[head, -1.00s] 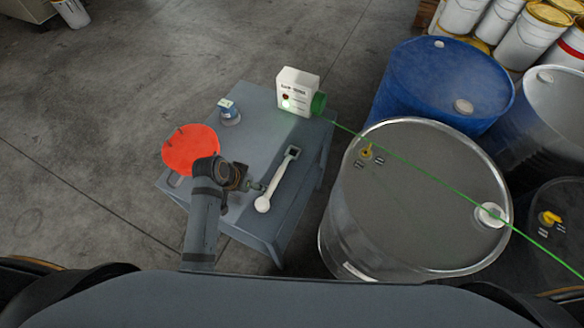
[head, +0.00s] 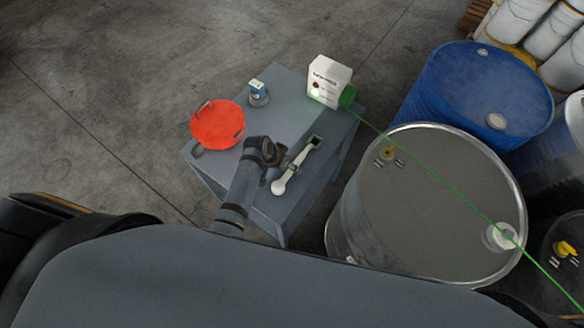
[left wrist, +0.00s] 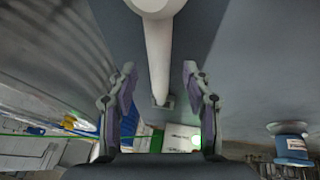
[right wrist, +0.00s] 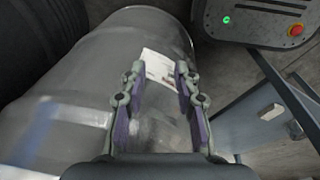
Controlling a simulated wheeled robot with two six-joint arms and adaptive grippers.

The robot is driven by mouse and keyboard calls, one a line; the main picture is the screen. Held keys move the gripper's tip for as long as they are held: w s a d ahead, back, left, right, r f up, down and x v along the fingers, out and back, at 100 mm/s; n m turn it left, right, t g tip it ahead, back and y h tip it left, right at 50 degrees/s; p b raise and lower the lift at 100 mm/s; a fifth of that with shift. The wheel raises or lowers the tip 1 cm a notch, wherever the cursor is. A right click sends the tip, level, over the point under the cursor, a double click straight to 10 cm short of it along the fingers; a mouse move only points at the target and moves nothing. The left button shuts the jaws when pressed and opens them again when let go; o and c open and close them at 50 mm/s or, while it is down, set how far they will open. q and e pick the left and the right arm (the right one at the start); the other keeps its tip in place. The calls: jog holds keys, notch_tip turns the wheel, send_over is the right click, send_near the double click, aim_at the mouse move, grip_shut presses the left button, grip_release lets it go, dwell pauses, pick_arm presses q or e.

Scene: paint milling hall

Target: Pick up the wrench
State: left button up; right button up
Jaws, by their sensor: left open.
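The wrench (head: 305,158) is a pale bar with a round end and a dark squared end. It lies on a grey table (head: 310,95). My left gripper (head: 287,160) is open right beside the middle of the wrench. In the left wrist view the wrench shaft (left wrist: 158,55) runs between the two spread fingers of my left gripper (left wrist: 159,75), with a gap on both sides. My right gripper (right wrist: 159,72) is open and empty, facing the side of a steel drum (right wrist: 75,90). It is hidden in the head view.
The steel drum (head: 430,200) stands close on the right, with a blue drum (head: 470,90) behind. A green line crosses over the drum.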

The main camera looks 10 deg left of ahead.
pick_arm(q)
jog(key=shift+x, duration=1.05)
jog(key=c, duration=1)
grip_shut()
pick_arm(e)
jog(key=shift+s+a+f, duration=0.1)
jog(key=shift+s+a, duration=0.3)
jog(key=shift+s, duration=0.3)
pick_arm(q)
jog(key=shift+w+r, duration=0.1)
jog(key=shift+r, duration=0.05)
